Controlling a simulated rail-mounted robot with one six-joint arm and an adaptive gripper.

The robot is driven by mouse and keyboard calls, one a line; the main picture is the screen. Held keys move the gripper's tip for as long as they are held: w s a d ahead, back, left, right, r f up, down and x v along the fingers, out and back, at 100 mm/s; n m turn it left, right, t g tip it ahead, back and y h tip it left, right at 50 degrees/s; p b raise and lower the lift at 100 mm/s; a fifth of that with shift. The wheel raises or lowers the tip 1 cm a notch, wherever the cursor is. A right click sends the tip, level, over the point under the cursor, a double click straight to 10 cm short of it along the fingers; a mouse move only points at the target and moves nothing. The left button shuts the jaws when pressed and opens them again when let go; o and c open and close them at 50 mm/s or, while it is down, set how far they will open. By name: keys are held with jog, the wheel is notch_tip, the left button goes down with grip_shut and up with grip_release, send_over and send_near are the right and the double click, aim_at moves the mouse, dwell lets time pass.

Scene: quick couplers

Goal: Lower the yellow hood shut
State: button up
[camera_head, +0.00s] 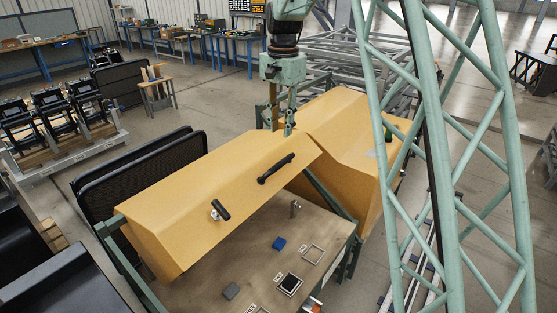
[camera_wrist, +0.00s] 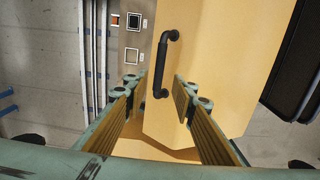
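The yellow hood (camera_head: 200,185) stands raised and tilted over a workbench top (camera_head: 265,235), with open space under its front edge. A black bar handle (camera_head: 276,168) is on its sloped face, and a black T-shaped latch (camera_head: 220,210) sits lower left. My gripper (camera_head: 282,128) points down at the hood's upper right end, beyond the handle. Contact with the hood cannot be told.
A second yellow housing (camera_head: 345,125) adjoins on the right. A blue block (camera_head: 279,243), a grey block (camera_head: 231,291) and square frames (camera_head: 313,254) lie on the bench top. A green lattice tower (camera_head: 440,150) stands right; dark panels (camera_head: 140,170) stand behind the hood.

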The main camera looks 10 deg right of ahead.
jog(key=shift+f, duration=0.15)
dwell(0.3)
jog(key=shift+w+a+f+b, duration=0.1)
jog(key=shift+f+b, duration=0.2)
jog(key=shift+f, duration=6.4)
grip_shut()
